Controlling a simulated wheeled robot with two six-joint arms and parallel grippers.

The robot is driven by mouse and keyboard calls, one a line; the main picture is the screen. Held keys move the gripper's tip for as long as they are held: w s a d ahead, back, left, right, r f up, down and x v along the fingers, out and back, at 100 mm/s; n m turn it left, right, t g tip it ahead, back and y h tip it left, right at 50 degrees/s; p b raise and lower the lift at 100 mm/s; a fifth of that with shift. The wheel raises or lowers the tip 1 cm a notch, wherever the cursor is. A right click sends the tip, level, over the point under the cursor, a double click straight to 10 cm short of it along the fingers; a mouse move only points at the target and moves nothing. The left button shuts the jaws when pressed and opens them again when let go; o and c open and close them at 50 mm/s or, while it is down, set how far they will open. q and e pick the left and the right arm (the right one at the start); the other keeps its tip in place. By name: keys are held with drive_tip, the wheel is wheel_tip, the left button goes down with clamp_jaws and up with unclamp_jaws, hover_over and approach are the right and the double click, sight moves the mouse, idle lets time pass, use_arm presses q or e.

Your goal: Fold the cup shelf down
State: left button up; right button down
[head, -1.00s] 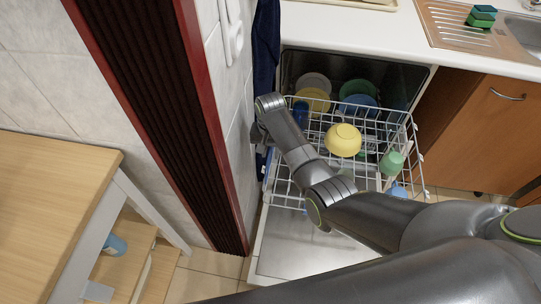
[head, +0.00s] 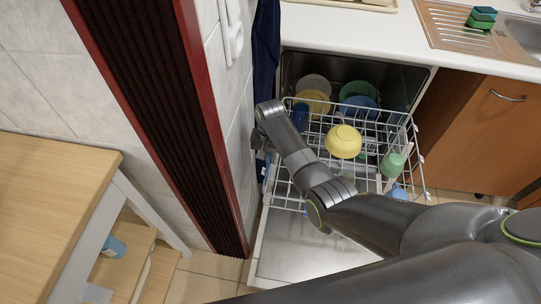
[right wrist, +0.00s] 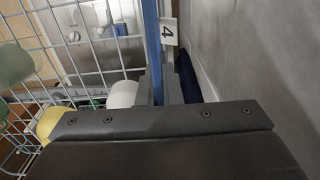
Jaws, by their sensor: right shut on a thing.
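The cup shelf shows in the right wrist view as a narrow blue strip (right wrist: 152,40) standing upright beside the rack's wire side, with a white tag marked 4. In the head view a small blue part of it (head: 261,168) shows at the left side of the dishwasher rack (head: 418,150). My right gripper (right wrist: 156,88) is shut on the blue strip, one finger on each side. In the head view, my right arm largely hides the gripper and shelf. My left gripper is not in view.
The rack holds a yellow bowl (head: 343,141), a green cup (head: 392,165) and several other dishes. A tiled wall (head: 236,110) and dark blue cloth (head: 266,50) are close on the left. The open dishwasher door (head: 310,255) lies below.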

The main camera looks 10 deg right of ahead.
drive_tip(key=shift+s+d+f+t+y+p, duration=0.15)
drive_tip(key=shift+d+t+y+p, duration=0.25)
drive_tip(key=shift+y+p, duration=0.5)
drive_tip(key=shift+s+d+f+t+y+p, duration=0.1)
drive_tip(key=shift+d+t+y+p, duration=0.3)
drive_tip(key=shift+y, duration=0.75)
drive_tip(key=shift+s+d+f+t+y+p, duration=0.15)
drive_tip(key=shift+t+y+p, duration=0.35)
drive_tip(key=shift+y+p, duration=0.45)
drive_tip(key=shift+r+y, duration=0.1)
drive_tip(key=shift+y, duration=0.2)
drive_tip(key=c, duration=1.6)
unclamp_jaws()
